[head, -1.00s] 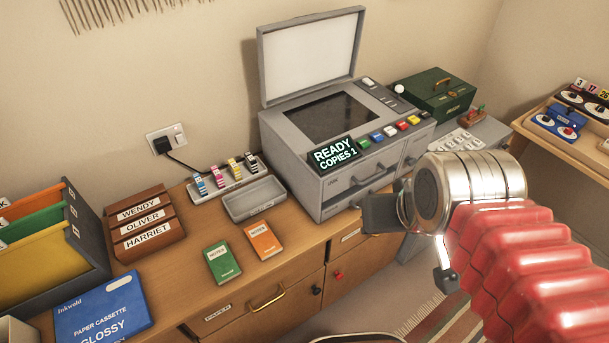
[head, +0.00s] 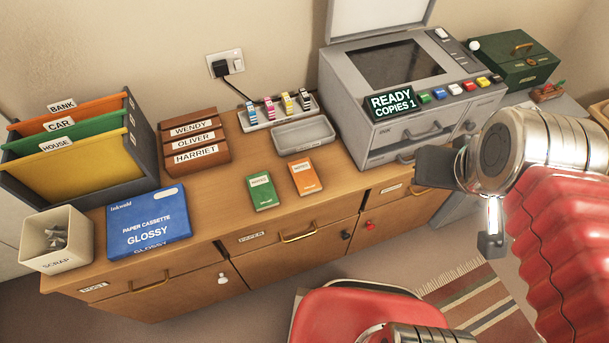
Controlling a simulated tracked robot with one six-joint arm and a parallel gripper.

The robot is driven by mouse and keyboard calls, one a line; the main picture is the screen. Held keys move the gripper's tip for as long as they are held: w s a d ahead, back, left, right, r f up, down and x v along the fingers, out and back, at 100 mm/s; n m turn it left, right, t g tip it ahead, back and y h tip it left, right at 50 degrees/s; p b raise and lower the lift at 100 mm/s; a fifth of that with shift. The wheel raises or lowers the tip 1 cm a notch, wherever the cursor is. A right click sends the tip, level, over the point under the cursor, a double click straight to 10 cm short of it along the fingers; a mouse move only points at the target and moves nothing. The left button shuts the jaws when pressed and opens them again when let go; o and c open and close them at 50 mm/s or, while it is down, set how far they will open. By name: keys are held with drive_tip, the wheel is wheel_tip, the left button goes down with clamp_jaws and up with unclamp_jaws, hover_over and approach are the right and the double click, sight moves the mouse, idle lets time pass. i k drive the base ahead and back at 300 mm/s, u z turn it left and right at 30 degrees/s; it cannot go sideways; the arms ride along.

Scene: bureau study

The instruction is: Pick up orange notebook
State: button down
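The orange notebook (head: 305,177) lies flat on the wooden cabinet top, close to its front edge. A green notebook (head: 262,192) lies just to its left, with a small gap between them. My gripper (head: 455,203) is at the right, in front of the copier and away from the notebook. A dark finger shows on its upper side and a metal one below. The two appear apart, with nothing seen between them.
A grey tray (head: 303,136) and an ink cartridge rack (head: 277,112) stand behind the notebooks. A red seat (head: 350,315) stands in front of the cabinet.

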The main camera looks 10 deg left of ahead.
sight(306, 181)
drive_tip(key=u, duration=0.65)
drive_tip(key=k, duration=0.85)
drive_tip(key=u, duration=0.9)
drive_tip(key=k, duration=0.5)
drive_tip(key=u, duration=0.1)
drive_tip(key=i, duration=1.35)
drive_tip(key=u, duration=0.4)
